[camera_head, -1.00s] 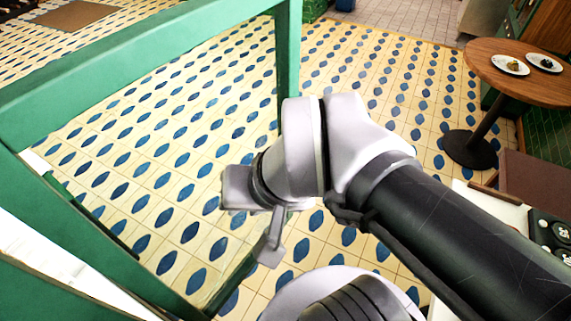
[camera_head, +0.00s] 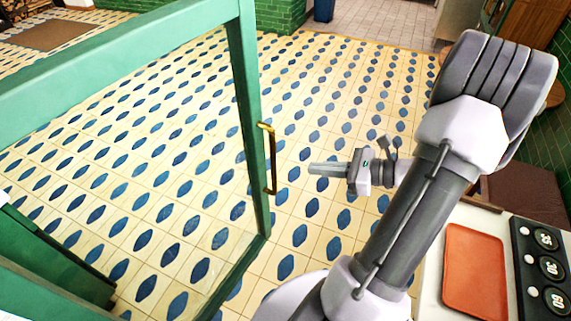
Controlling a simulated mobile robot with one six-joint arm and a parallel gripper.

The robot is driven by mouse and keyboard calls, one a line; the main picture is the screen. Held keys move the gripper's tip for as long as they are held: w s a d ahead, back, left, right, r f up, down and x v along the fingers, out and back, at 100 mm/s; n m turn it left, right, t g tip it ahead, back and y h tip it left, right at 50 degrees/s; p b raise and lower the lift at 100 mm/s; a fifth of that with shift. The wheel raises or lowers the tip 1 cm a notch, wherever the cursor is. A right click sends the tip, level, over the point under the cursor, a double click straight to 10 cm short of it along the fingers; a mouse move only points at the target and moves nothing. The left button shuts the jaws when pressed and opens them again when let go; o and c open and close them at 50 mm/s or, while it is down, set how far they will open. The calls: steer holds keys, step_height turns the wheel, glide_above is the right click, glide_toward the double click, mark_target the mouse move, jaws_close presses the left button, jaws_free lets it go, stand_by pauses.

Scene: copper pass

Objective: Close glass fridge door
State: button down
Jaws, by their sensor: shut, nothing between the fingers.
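The glass fridge door (camera_head: 246,110) has a green frame and stands open across the left of the view, with the tiled floor showing through its glass. Its brass handle (camera_head: 268,158) is upright on the outer edge of the frame. My gripper (camera_head: 312,169) is shut and empty, a little to the right of the handle in the picture, with its fingers pointing left toward the door. A gap shows between the fingertips and the handle. Part of the green fridge body (camera_head: 50,260) shows at the lower left; its inside is mostly out of view.
A white counter at the lower right holds an orange tray (camera_head: 475,270) and a black panel with round dials (camera_head: 550,268). A brown seat or box (camera_head: 530,205) stands behind it. The patterned floor beyond the door is clear.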

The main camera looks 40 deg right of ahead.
steer(key=r+b+x, duration=0.1)
steer(key=b+x, duration=0.1)
steer(key=x, duration=0.6)
steer(key=shift+w, duration=0.25)
steer(key=shift+a, duration=0.2)
